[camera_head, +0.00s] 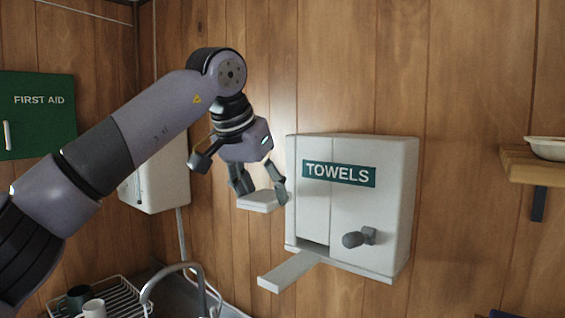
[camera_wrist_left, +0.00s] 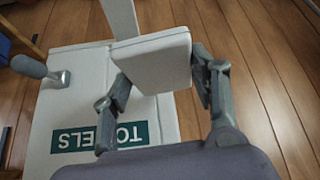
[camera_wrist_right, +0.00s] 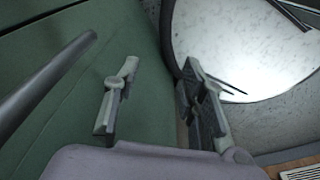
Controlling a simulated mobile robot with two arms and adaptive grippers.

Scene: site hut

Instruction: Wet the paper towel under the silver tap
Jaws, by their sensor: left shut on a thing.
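My left gripper (camera_head: 258,193) is shut on a white, flat, folded paper towel (camera_head: 258,203), held level in the air just left of the towel dispenser. The left wrist view shows the towel (camera_wrist_left: 152,58) between the two fingers of the left gripper (camera_wrist_left: 160,88). The silver tap (camera_head: 172,269) is a curved spout at the bottom of the head view, below and left of the gripper; its base is out of view. My right gripper (camera_wrist_right: 158,105) shows only in the right wrist view, with its fingers apart and nothing between them.
A white wall box (camera_head: 170,185) hangs behind my left arm. A dish rack (camera_head: 128,293) with mugs stands at bottom left. A shelf (camera_head: 530,166) juts out right.

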